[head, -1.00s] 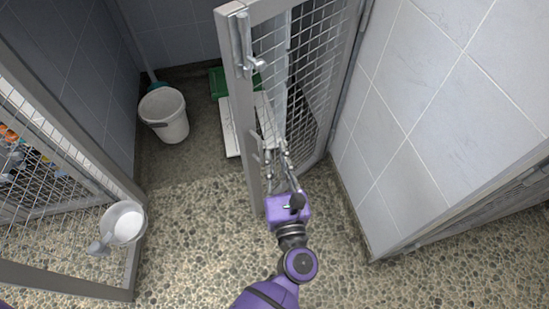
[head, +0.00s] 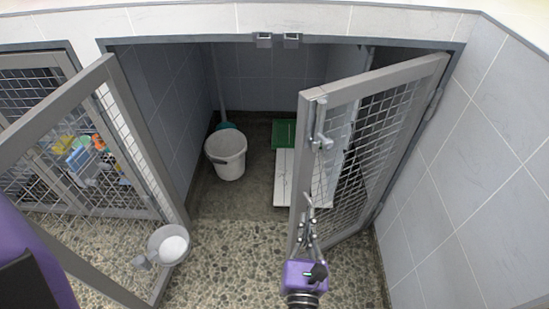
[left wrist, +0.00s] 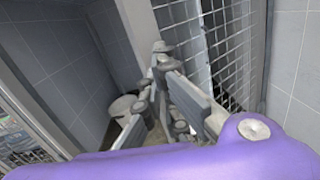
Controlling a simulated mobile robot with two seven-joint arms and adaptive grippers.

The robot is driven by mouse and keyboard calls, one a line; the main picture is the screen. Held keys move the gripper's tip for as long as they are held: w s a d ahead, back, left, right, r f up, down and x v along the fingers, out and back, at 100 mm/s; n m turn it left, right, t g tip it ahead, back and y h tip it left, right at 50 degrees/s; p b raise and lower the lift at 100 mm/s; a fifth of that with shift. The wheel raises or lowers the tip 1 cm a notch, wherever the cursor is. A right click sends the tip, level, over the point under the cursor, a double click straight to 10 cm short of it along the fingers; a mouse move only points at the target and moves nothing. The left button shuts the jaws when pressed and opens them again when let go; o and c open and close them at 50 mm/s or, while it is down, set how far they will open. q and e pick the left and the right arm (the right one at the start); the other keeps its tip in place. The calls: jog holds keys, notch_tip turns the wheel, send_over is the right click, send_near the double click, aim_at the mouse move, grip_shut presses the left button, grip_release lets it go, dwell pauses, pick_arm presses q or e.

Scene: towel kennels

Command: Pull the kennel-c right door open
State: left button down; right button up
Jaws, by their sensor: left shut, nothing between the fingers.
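The right door (head: 372,140), a grey frame with wire mesh, stands swung outward from its hinges at the right wall. A latch (head: 320,140) sits high on its free-edge post. My left gripper (head: 307,205) is shut and empty, low beside that post, its fingers overlapping the post and mesh in the head view. I cannot tell whether they touch the door. In the left wrist view the fingers (left wrist: 163,62) point up along the post, with the mesh (left wrist: 232,45) to their right. The kennel's label is not visible. My right gripper is not in view.
The left door (head: 138,135) also stands open, with a metal bowl (head: 168,245) low on it. Inside are a white bucket (head: 226,153), a white board (head: 292,180) and a green mat (head: 284,133). The pebbled floor (head: 235,255) between the doors is clear.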

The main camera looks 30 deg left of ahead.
pick_arm(q)
jog(key=a+r+m+t+h+p, duration=0.1)
jog(key=a+r+m+h, duration=0.25)
jog(key=a+m, duration=0.55)
jog(key=a+r+m+t+h, duration=0.1)
jog(key=a+r+m+h, duration=0.1)
jog(key=a+m+h, duration=0.6)
jog(key=w+d+r+m+g+p, duration=0.1)
jog(key=w+d+r+m+g, duration=0.1)
jog(key=w+d+m, duration=0.2)
jog(key=w+m, duration=0.3)
jog(key=shift+w+d+r+m+p, duration=0.2)
jog(key=shift+d+r+m+p, duration=0.1)
jog(key=shift+d+p, duration=0.1)
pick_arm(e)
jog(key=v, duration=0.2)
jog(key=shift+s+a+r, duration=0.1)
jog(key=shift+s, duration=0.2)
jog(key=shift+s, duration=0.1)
pick_arm(q)
jog(key=shift+s+d, duration=0.1)
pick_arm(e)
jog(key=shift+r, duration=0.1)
